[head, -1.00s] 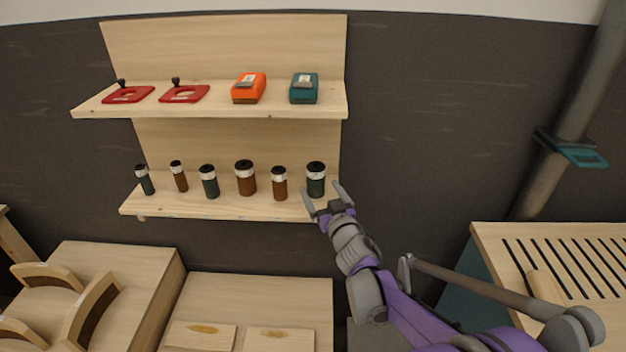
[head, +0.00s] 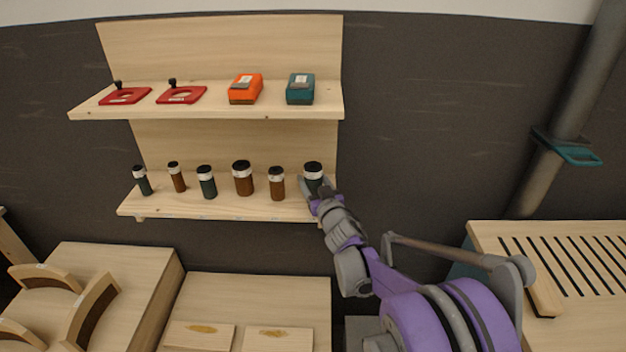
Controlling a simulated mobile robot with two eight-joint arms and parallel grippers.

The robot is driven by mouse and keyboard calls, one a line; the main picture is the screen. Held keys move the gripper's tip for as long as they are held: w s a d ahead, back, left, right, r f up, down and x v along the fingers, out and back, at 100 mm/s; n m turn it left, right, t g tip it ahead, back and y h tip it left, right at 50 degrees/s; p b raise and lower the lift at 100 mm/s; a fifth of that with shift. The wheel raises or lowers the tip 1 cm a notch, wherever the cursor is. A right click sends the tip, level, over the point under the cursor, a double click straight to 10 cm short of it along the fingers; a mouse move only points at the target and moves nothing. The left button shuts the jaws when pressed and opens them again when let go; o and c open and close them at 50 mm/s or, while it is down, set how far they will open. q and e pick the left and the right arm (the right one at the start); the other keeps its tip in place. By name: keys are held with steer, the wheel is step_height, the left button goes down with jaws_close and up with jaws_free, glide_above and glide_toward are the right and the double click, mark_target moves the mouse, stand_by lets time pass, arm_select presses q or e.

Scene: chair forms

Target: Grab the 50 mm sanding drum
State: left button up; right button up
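Several sanding drums stand upright in a row on the lower shelf (head: 230,209), dark green or brown with pale bands and black tops. No size marking is readable, so I cannot tell which is 50 mm. The rightmost drum (head: 313,171) is dark green and wide. My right gripper (head: 315,186) is at this drum, its fingers around the lower body, which they partly hide. I cannot tell whether they press on it. The brown drum (head: 276,184) to its left and the wide brown drum (head: 243,178) stand clear. My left gripper is not in view.
The upper shelf (head: 200,108) holds two red plates, an orange box (head: 245,89) and a teal box (head: 300,89). A slotted wooden table (head: 490,238) is at right, beside a grey pipe (head: 560,140). Curved wooden pieces lie at lower left.

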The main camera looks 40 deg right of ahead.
jaws_close()
steer(key=shift+r, duration=0.1)
